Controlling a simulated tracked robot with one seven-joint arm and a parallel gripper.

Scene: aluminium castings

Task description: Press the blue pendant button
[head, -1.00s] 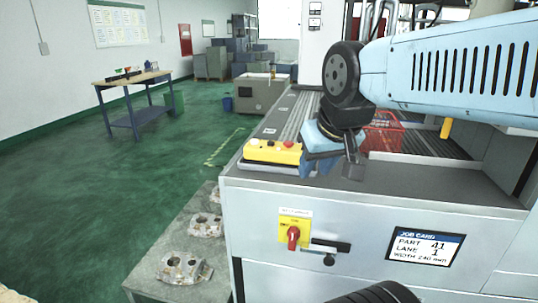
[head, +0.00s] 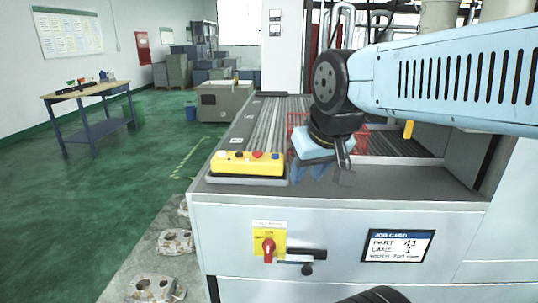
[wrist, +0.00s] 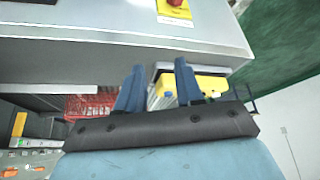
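The yellow pendant (head: 232,166) lies on a grey base at the left front corner of the machine top, with a row of coloured buttons on it. The blue button (head: 275,155) is at its right end, beside a red one. My gripper (head: 318,172) is just right of the pendant, pointing down, and looks apart from it. In the wrist view, the two blue fingers of my gripper (wrist: 159,68) are spread with nothing between them. The pendant (wrist: 208,83) is partly hidden behind the right finger there, and a small blue spot, likely the blue button (wrist: 168,94), shows between the fingers.
A red crate (head: 296,132) stands behind my gripper on the machine. The front panel carries a red rotary switch (head: 268,250) and a job card (head: 398,246). Castings (head: 152,288) lie on a low surface at left. Green floor left of the machine is open.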

